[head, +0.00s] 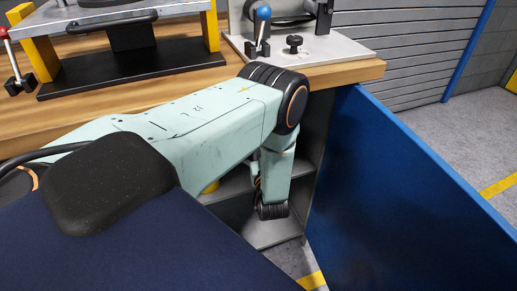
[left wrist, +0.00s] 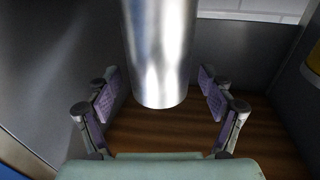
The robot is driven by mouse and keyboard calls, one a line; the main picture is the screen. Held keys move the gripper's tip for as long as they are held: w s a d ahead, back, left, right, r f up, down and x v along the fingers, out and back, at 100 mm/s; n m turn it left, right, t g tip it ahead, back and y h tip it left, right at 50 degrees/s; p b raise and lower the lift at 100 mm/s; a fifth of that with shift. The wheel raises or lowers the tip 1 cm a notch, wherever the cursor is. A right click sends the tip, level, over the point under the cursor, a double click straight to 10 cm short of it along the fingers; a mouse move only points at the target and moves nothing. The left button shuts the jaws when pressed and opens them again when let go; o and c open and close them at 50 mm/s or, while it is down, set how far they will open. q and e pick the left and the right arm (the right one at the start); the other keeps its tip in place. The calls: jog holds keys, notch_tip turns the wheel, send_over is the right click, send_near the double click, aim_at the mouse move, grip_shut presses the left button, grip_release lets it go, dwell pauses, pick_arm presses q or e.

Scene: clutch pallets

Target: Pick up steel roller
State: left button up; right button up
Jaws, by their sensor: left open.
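The steel roller (left wrist: 160,55) is a shiny metal cylinder in the left wrist view. It comes in from the top edge, and its rounded near end lies between the two fingers of my left gripper (left wrist: 162,105). The fingers, with purple pads, are spread wide, with a gap on each side of the roller. The head view shows my left arm bent down over the bench edge into the shelf space; the gripper itself is hidden there. The roller does not show in the head view. My right gripper is in neither view.
A wooden bench (head: 345,72) carries a fixture with a blue-knobbed lever (head: 263,14) and a black-and-yellow frame. Below it are grey shelves (head: 270,232). A blue panel (head: 400,200) stands close at the right. In the wrist view, grey walls flank a brown wooden surface (left wrist: 265,125).

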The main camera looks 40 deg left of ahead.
pick_arm(q)
jog(key=shift+w+a+r, duration=0.1)
jog(key=shift+w+a, duration=0.15)
jog(key=c, duration=1.7)
